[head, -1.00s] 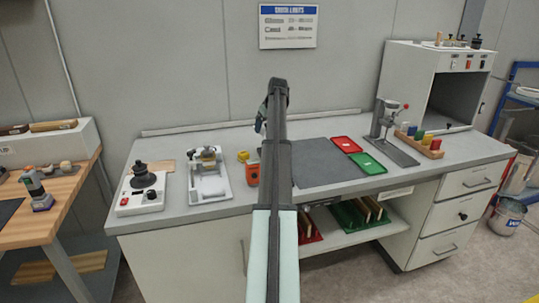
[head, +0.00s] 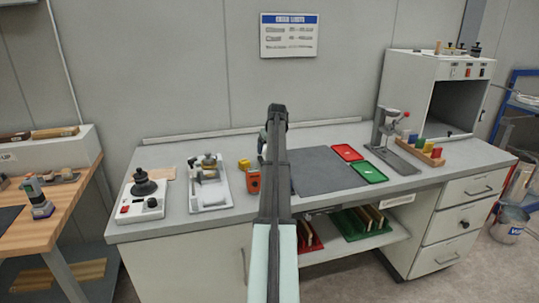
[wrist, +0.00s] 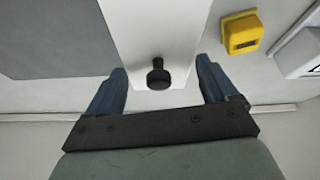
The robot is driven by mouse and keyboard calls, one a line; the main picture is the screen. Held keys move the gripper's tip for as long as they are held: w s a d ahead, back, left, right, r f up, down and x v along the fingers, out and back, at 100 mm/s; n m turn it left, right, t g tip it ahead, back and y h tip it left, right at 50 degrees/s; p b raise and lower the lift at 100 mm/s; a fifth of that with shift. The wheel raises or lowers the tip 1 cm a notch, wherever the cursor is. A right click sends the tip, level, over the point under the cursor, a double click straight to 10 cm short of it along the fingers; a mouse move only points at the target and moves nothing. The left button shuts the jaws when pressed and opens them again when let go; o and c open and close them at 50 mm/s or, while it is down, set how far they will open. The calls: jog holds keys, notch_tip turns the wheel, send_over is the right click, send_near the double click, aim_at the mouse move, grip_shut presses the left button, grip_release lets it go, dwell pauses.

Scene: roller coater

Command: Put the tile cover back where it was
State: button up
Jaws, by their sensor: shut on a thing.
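My gripper (wrist: 161,68) shows in the wrist view with a blue finger on each side of a white flat piece (wrist: 158,35) with a black knob (wrist: 158,75). It is shut on this piece, which looks like the tile cover. The piece runs out of the top of the view. In the head view my gripper (head: 262,143) is mostly hidden behind my arm, over the back of the bench, and the white piece cannot be seen. The roller coater (head: 209,183), a white tray with a brass-coloured roller, stands left of my arm.
A yellow block-like gauge (head: 244,163) and an orange container (head: 253,181) stand just left of my arm. A dark grey mat (head: 325,170), a red tray (head: 347,152) and a green tray (head: 368,171) lie to the right. A white device with a black knob (head: 142,195) stands far left.

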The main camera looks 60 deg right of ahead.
jog(key=shift+f, duration=1.6)
jog(key=shift+f, duration=0.45)
jog(key=o, duration=1)
jog(key=shift+o, duration=0.2)
jog(key=shift+r, duration=0.1)
jog(key=shift+r, duration=0.2)
jog(key=v, duration=1.2)
jog(key=shift+r, duration=0.15)
